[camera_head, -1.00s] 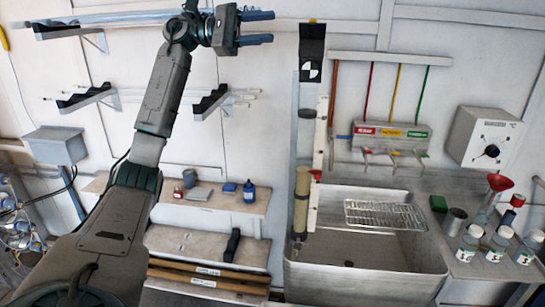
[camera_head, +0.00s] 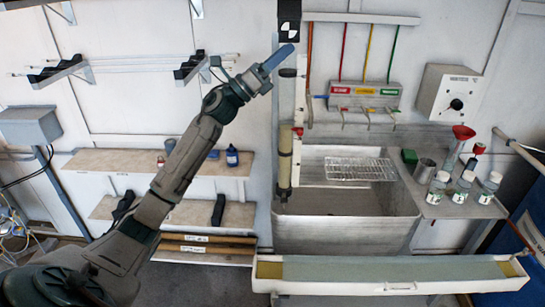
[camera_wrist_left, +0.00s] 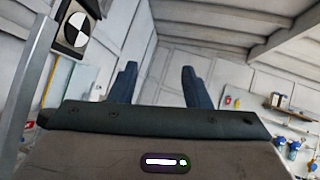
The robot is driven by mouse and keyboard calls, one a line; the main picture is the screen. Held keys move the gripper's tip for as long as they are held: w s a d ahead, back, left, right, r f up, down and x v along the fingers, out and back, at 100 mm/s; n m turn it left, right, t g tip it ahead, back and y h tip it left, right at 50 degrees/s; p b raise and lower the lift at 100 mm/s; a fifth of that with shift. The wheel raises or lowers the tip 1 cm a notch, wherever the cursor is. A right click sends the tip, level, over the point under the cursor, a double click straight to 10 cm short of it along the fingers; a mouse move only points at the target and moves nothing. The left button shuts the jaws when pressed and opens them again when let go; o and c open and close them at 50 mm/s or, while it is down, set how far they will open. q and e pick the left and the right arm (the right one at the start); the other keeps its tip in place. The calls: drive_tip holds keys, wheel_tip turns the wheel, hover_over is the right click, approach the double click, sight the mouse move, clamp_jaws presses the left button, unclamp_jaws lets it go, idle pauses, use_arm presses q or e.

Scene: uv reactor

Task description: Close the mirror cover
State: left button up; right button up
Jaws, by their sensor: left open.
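My left gripper (camera_head: 276,60) is raised before the back wall, its blue fingers beside the upright column (camera_head: 286,125) and just below the black-and-white marker plate (camera_head: 290,20). In the left wrist view its two fingers (camera_wrist_left: 158,85) are apart with nothing between them, and the marker plate (camera_wrist_left: 76,33) shows to the left. Whether the fingers touch the column is unclear. A long white trough with a flat grey-green inner surface (camera_head: 390,270) lies across the front. I cannot tell for sure which part is the mirror cover. My right gripper is not in view.
A steel sink (camera_head: 345,225) with a wire rack (camera_head: 360,169) stands behind the trough. Several bottles stand on the right-hand counter (camera_head: 445,205). Coloured taps (camera_head: 365,95) and a control box (camera_head: 450,92) are on the wall. Shelves (camera_head: 200,165) are at left, behind my arm.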

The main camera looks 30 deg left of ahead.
use_arm(q)
drive_tip(key=s+f+n+y, duration=0.2)
drive_tip(key=f+n+y, duration=0.7)
drive_tip(key=f+n, duration=0.4)
drive_tip(key=s+d+f+n+y, duration=0.1)
drive_tip(key=s+f+n+y, duration=0.2)
drive_tip(key=f+n+y, duration=0.6)
wheel_tip(320, 180, down, 5)
drive_tip(key=n, duration=0.5)
drive_tip(key=shift+d+r+y, duration=0.15)
drive_tip(key=shift+y, duration=0.25)
